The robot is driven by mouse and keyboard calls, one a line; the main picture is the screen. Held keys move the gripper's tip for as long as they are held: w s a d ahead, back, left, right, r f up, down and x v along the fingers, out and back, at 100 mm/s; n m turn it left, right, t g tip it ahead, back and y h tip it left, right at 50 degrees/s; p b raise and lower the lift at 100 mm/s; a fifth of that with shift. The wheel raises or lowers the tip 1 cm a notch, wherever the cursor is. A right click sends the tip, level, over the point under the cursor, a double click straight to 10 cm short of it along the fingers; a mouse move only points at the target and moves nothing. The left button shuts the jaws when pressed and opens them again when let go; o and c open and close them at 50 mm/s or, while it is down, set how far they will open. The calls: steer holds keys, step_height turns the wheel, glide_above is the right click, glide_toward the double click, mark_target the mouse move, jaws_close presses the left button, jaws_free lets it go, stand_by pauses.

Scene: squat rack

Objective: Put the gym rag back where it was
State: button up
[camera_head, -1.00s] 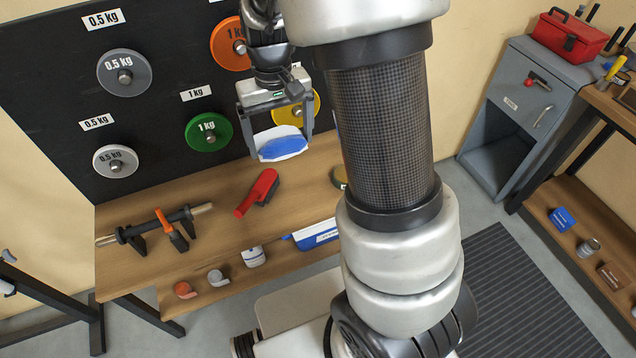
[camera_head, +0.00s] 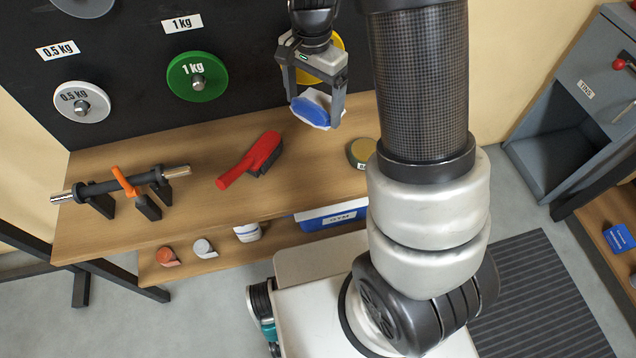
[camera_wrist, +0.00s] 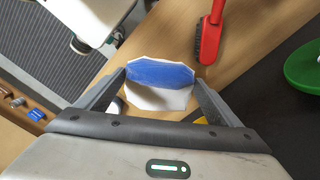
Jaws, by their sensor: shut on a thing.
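The gym rag (camera_head: 313,108) is a blue and white piece held between the fingers of my gripper (camera_head: 314,100), above the back right part of the wooden bench shelf. In the wrist view the rag (camera_wrist: 160,76) spans the gap between the two fingertips (camera_wrist: 158,82), blue on one half and white on the other. It hangs clear of the shelf in the head view. The place where the rag was before cannot be told from these frames.
On the upper shelf (camera_head: 215,212) are a red brush (camera_head: 250,160), a bar on black stands (camera_head: 122,188) with an orange clamp, and a round tin (camera_head: 361,152). Weight plates, including a green one (camera_head: 184,78), hang on the black board. A blue and white bin (camera_head: 332,216) sits below.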

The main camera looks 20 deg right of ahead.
mark_target(313, 120)
steer(key=f+m+b, duration=0.2)
steer(key=f+b, duration=0.1)
steer(key=f, duration=0.4)
steer(key=f+m+b, duration=0.2)
steer(key=f+b, duration=0.2)
steer(key=f, duration=0.3)
steer(key=f+m+b, duration=0.3)
steer(key=f+b, duration=0.1)
steer(key=f, duration=0.4)
steer(key=shift+w+a, duration=0.1)
steer(key=shift+a, duration=0.25)
steer(key=shift+f, duration=0.2)
